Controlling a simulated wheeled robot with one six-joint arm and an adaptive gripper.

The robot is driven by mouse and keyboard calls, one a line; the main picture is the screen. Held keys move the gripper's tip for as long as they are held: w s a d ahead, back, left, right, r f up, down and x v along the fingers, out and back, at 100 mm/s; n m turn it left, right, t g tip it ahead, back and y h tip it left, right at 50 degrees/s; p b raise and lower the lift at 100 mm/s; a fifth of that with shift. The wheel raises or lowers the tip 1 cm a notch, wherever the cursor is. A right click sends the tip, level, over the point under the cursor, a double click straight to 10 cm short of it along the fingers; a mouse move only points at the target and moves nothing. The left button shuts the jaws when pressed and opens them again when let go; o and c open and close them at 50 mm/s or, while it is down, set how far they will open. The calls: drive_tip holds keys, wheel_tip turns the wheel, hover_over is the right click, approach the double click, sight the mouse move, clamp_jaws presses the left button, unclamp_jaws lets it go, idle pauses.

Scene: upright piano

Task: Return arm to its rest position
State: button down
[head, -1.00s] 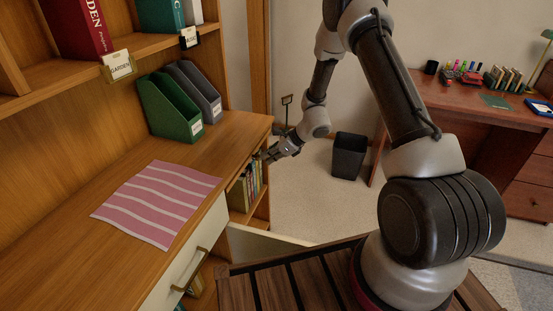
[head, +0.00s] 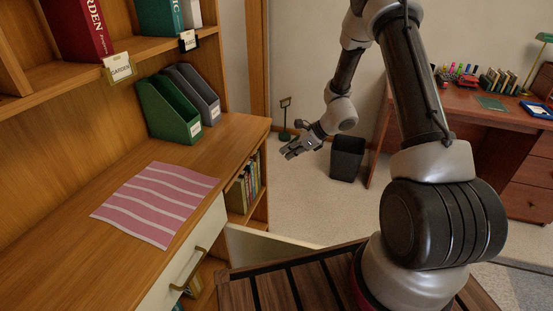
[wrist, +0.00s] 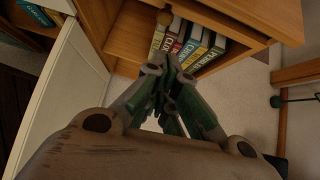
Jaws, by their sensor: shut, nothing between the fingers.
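My gripper (head: 290,152) hangs in the air to the right of the wooden cabinet, over the carpet. It is shut and holds nothing. My arm bends up and over from its base at the lower right. In the wrist view my gripper (wrist: 168,80) has its fingers together, pointing toward the cabinet's side shelf (wrist: 235,25). Several upright books (head: 245,185) stand in that shelf. They also show in the wrist view (wrist: 190,45), beyond the fingertips and apart from them.
A pink striped cloth (head: 157,202) lies on the desktop (head: 80,245). Green (head: 168,110) and grey (head: 198,92) file holders stand behind it. An open white door (head: 270,245) juts out below. A dark bin (head: 347,158) and a red-brown desk (head: 475,125) stand to the right. Carpet between is clear.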

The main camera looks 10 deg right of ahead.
drive_tip(key=s+d+r+n+g, duration=0.2)
drive_tip(key=s+r+n, duration=0.1)
drive_tip(key=s+n, duration=0.15)
drive_tip(key=s+d+r+n+g+h, duration=0.1)
drive_tip(key=s+r+n, duration=0.15)
drive_tip(key=s, duration=0.35)
drive_tip(key=s+d+r+n+g, duration=0.2)
drive_tip(key=s+n, duration=0.2)
drive_tip(key=s, duration=0.1)
drive_tip(key=s+d+r+n+t+h, duration=0.2)
drive_tip(key=s+r+n, duration=0.4)
drive_tip(key=s+r, duration=0.3)
drive_tip(key=s+d+r+n+t+h, duration=0.2)
drive_tip(key=s+d+r+n+h, duration=0.2)
drive_tip(key=r, duration=1.2)
drive_tip(key=s+n, duration=0.3)
drive_tip(key=s, duration=0.3)
drive_tip(key=shift+s+d+t+h, duration=0.25)
drive_tip(key=shift+d+t+h, duration=0.05)
drive_tip(key=shift+t+h, duration=0.1)
